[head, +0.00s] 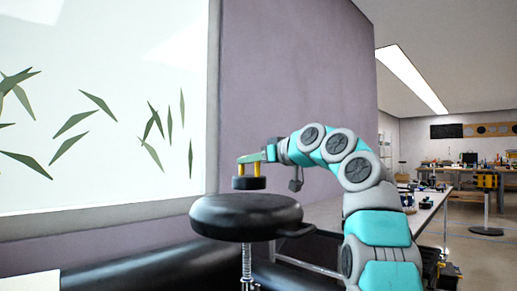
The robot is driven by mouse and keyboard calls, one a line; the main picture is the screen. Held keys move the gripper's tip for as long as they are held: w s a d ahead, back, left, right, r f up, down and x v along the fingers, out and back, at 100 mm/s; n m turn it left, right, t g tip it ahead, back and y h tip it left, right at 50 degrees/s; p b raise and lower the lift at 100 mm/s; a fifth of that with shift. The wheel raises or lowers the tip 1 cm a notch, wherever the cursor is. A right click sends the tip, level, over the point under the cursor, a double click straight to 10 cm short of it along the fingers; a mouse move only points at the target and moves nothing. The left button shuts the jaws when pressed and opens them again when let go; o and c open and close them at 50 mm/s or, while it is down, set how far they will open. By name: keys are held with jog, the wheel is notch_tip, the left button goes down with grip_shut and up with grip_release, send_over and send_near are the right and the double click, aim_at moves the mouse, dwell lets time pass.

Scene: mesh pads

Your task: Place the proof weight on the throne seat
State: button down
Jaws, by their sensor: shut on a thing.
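My gripper (249,168) reaches in from the right and points down above a round black seat. The throne seat (246,218) is a padded black stool top on a threaded metal post (247,262). Its top is otherwise bare. A dark handle-like part (296,230) sticks out at its right side.
A purple wall (300,80) and a framed pane with leaf shapes (100,110) stand behind the seat. Dark padded forms (140,272) lie low to the left. A long white table with items (432,203) stands at the right, with more cluttered benches behind.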

jog(key=shift+w+a, duration=0.45)
jog(key=shift+w, duration=0.3)
notch_tip(320, 180, down, 4)
jog(key=b, duration=0.3)
jog(key=shift+r, duration=0.25)
jog(key=shift+f, duration=0.1)
jog(key=c, duration=0.8)
grip_release()
jog(key=b+v, duration=0.3)
jog(key=v, duration=0.9)
jog(key=shift+f, duration=0.1)
